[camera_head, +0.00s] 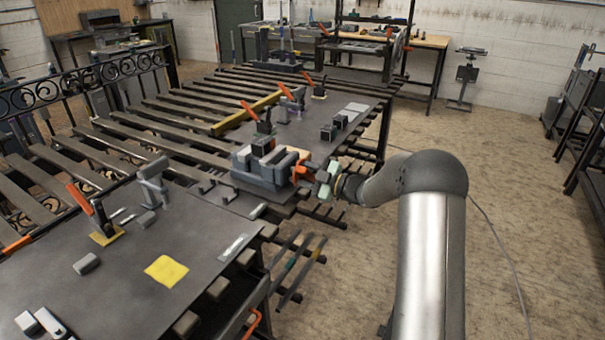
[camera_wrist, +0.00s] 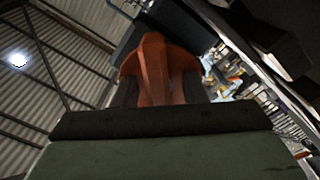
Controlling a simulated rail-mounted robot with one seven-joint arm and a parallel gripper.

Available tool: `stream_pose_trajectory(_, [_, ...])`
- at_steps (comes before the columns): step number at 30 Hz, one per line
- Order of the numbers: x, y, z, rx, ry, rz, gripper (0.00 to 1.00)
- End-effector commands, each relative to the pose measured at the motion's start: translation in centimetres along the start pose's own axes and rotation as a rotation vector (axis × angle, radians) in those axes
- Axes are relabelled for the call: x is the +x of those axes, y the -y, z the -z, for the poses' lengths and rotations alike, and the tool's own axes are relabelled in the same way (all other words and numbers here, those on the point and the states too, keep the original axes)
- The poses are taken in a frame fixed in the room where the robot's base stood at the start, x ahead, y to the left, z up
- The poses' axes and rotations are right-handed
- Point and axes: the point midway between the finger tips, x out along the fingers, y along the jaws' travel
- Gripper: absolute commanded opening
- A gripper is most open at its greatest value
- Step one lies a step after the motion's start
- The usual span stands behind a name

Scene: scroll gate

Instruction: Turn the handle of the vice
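The grey vice (camera_head: 262,168) stands on the edge of the slatted metal table, near the middle of the head view. Its orange handle (camera_head: 301,171) is on the right side, facing my arm. My gripper (camera_head: 316,172), with a pale green body, is right at the handle, coming from the right. In the wrist view the orange handle (camera_wrist: 157,62) fills the upper middle, just ahead of my gripper (camera_wrist: 160,92). Dark finger parts flank the handle there. Whether they press on it cannot be told, as the gripper body hides the lower part.
The near metal plate (camera_head: 120,265) carries clamps, small blocks and a yellow sheet (camera_head: 166,270). An orange-handled clamp (camera_head: 262,122) stands behind the vice. Dark bars (camera_head: 296,268) stick out below the table edge. The floor (camera_head: 470,130) to the right is mostly open.

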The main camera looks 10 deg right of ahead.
Motion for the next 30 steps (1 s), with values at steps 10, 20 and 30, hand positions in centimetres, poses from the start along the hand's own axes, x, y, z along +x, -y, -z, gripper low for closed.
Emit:
stream_pose_trajectory(10, [-0.05, 0.01, 0.00, 0.000, 0.000, 0.000, 0.00])
stream_pose_trajectory(20, [-0.07, -0.03, 0.05, 0.054, 0.001, 0.000, 0.00])
stream_pose_trajectory(30, [-0.09, -0.04, 0.16, 0.294, 0.001, 0.000, 0.00])
